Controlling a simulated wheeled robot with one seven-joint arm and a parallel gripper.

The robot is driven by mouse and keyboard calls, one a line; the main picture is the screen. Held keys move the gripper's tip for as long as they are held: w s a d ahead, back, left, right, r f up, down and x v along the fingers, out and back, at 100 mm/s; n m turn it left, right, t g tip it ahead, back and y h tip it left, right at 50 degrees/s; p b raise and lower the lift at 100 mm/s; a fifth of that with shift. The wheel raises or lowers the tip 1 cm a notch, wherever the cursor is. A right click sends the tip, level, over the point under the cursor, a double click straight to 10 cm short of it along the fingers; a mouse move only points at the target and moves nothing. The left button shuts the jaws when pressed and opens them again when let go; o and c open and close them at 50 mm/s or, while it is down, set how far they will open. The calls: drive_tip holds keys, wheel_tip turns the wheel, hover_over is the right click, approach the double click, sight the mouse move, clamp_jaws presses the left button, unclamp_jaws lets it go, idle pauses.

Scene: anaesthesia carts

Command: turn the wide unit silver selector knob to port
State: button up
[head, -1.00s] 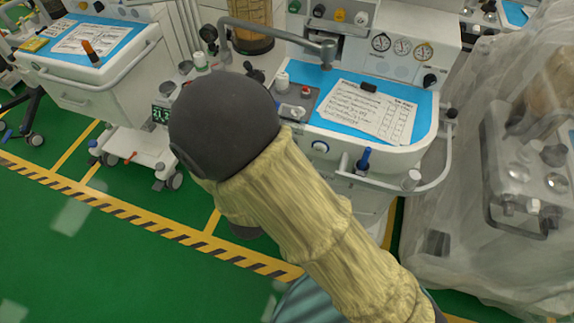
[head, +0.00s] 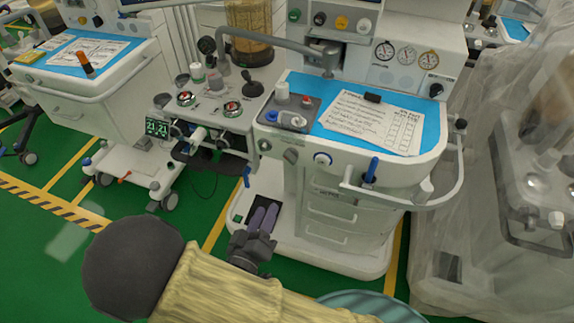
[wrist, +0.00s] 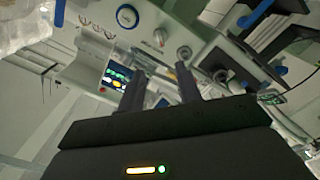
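The wide unit (head: 345,150) is the white cart in the middle of the head view. In the wrist view the silver knob (wrist: 184,53) is just beyond the fingertips, and the blue-ringed knob (wrist: 127,16) is up and left. Where the silver knob points is too small to tell. My gripper (head: 264,212) is below the front edge, its fingers pointing up toward it. In the wrist view its two fingers (wrist: 160,72) are apart with nothing between them.
A blue-handled item (head: 370,170) and a white rail (head: 415,195) stick out on the unit's right. A smaller unit with dials (head: 215,105) stands close on the left. A plastic-wrapped machine (head: 520,180) is at the right. Green floor (head: 205,205) is open at front left.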

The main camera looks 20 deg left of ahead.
sight(289, 161)
drive_tip(key=w, duration=0.5)
drive_tip(key=w+d, duration=0.1)
drive_tip(key=w, duration=1)
drive_tip(key=shift+d+b, duration=0.15)
drive_tip(key=shift+b, duration=0.25)
clamp_jaws()
